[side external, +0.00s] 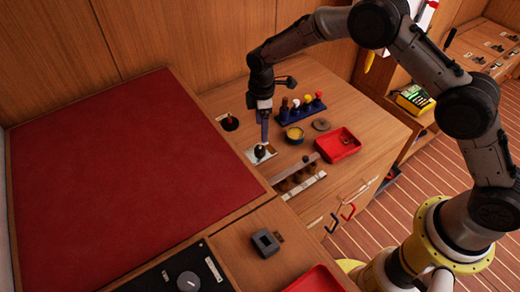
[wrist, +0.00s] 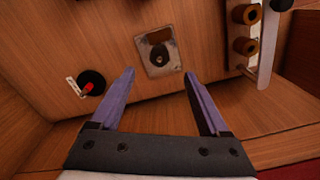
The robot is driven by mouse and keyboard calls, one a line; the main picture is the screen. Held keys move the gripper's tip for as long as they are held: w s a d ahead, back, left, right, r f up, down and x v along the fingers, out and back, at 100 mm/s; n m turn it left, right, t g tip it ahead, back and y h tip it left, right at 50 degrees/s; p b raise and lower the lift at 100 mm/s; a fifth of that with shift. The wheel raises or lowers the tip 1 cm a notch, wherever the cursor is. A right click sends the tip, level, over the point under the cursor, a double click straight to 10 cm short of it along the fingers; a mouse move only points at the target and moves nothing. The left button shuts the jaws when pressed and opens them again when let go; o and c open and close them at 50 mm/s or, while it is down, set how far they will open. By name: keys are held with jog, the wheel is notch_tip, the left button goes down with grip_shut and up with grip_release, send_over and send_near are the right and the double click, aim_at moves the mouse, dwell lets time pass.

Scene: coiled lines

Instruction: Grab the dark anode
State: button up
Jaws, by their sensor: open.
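A small dark rounded piece, which looks like the dark anode (side external: 260,152), sits on a pale metal plate (side external: 249,157) on the wooden counter. In the wrist view the dark piece (wrist: 160,56) shows on the plate (wrist: 170,70), ahead of and between the fingertips. My gripper (side external: 264,141) points down just above the dark piece in the side view. In the wrist view my gripper (wrist: 159,74) has its two bluish fingers wide apart with nothing between them. Whether the fingers reach down beside the dark piece is hard to tell.
A black round fitting with a red part (side external: 230,123) lies left of the plate. A rail with brass-coloured cylinders (side external: 297,180) is to the right. A blue rack (side external: 302,112), a yellow-filled bowl (side external: 294,135), a grey disc (side external: 321,124) and a red tray (side external: 338,145) stand farther right.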

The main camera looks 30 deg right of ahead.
aim_at(260, 145)
jog(key=shift+w+a+f, duration=0.1)
jog(key=shift+f, duration=2.1)
jog(key=shift+a+f, duration=0.1)
jog(key=shift+f, duration=2.1)
grip_shut()
